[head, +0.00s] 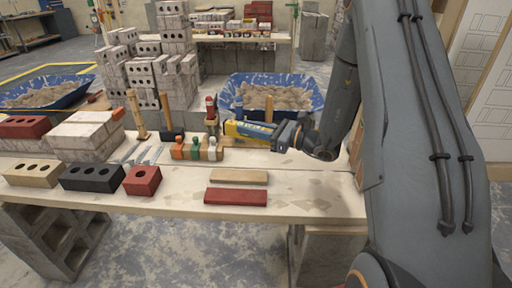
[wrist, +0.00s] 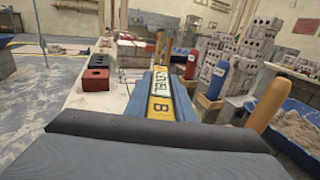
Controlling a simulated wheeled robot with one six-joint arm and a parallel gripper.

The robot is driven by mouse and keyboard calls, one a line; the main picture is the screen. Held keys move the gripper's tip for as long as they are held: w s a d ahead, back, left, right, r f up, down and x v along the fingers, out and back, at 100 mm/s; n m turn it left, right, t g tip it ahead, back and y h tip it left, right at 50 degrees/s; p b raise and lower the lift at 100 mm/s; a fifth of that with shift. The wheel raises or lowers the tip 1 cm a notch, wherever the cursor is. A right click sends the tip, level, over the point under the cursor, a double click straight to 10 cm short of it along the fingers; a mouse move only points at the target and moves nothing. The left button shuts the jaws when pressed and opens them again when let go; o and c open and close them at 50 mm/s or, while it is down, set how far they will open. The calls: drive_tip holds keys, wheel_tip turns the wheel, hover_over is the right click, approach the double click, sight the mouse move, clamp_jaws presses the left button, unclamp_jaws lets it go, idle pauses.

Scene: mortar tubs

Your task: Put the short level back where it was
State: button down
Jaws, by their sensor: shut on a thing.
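The short level (head: 248,129), a yellow bar with a blue part, is held above the back part of the wooden table. My gripper (head: 288,136) is shut on its right end in the head view. In the wrist view the level (wrist: 161,103) points away from me, with a white label and dark lettering, part of it reading "EVEL B". It appears clear of the table top. Its gripped end is hidden by my gripper's dark body.
The table (head: 300,190) carries a red strip (head: 236,197), a tan strip (head: 239,177), bricks (head: 92,178) at left, and green- and orange-handled tools (head: 196,148) below the level. Hammers stand behind. A blue mortar tub (head: 310,88) is beyond. The table's right part is clear.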

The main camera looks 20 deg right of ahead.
drive_tip(key=shift+w+d+f+n+g+y+b, duration=0.6)
drive_tip(key=shift+f+g+b, duration=0.5)
drive_tip(key=shift+f, duration=0.85)
drive_tip(key=shift+w+d+f+n+g+y+b, duration=0.4)
drive_tip(key=shift+f+n+g+b, duration=0.35)
drive_tip(key=shift+f+b, duration=1)
drive_tip(key=shift+w+d+f+n+g+y+b, duration=0.6)
drive_tip(key=shift+f+g+b, duration=0.35)
drive_tip(key=shift+f, duration=1.25)
drive_tip(key=shift+s+a+f, duration=0.1)
drive_tip(key=shift+a+f, duration=0.05)
drive_tip(key=shift+f, duration=0.3)
